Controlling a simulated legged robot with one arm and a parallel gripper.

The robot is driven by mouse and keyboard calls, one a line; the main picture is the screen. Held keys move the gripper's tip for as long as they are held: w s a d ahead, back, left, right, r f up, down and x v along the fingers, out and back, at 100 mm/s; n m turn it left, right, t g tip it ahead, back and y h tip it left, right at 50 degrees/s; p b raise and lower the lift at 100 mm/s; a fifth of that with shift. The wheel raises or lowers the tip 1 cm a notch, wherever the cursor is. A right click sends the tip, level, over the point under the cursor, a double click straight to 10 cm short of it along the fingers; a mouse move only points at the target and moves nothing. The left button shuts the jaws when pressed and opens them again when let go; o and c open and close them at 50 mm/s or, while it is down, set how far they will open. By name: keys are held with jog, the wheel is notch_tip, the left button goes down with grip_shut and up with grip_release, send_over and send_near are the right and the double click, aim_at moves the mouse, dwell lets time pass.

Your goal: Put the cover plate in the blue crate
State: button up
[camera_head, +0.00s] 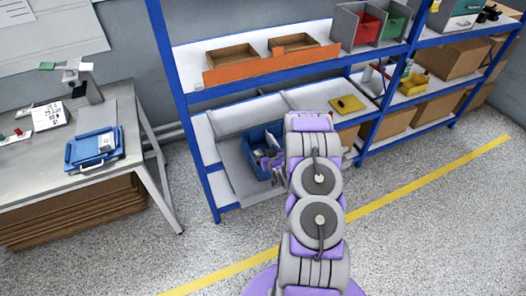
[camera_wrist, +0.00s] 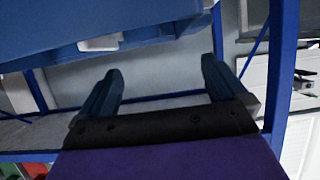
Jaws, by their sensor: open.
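The blue crate (camera_head: 252,137) stands on the lower level of the blue-framed shelf. A small pale item (camera_head: 264,154) shows in or at the crate, partly hidden by my arm; I cannot tell if it is the cover plate. My gripper (camera_head: 269,164) is at the crate's front side, partly hidden behind my arm. In the wrist view my gripper (camera_wrist: 160,76) has its two fingers wide apart with nothing between them. A large blue surface (camera_wrist: 190,12), likely the crate, fills the top of that view, with a pale piece (camera_wrist: 100,43) at its edge.
The blue shelf upright (camera_head: 183,110) stands left of the crate. A yellow item (camera_head: 347,104) lies on the shelf to the right. The workbench (camera_head: 120,180) at left bears a blue tray (camera_head: 76,152) with a white piece (camera_head: 107,141). The floor in front is clear.

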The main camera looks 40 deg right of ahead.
jog(key=p+v, duration=0.2)
jog(key=v, duration=0.8)
jog(key=s+a+r+n+g, duration=0.1)
jog(key=s+a+r+g, duration=0.1)
jog(key=a+r+g, duration=0.5)
jog(key=s+a+r+g, duration=0.1)
jog(key=s+a+r, duration=0.25)
jog(key=r, duration=0.75)
jog(key=s+a+r+g+y, duration=0.1)
jog(key=s+a+r+g, duration=0.1)
jog(key=s+a+r, duration=0.2)
jog(key=s+a+r+n+g+y, duration=0.1)
jog(key=s+a+r, duration=0.3)
jog(key=s+a, duration=0.5)
jog(key=s+a+r+g+y, duration=0.1)
jog(key=s+a+r+g, duration=0.2)
jog(key=s, duration=1.1)
jog(key=a+r, duration=0.2)
jog(key=a, duration=0.2)
jog(key=shift+a+n+g, duration=0.3)
jog(key=shift+g, duration=0.1)
jog(key=shift+w, duration=0.1)
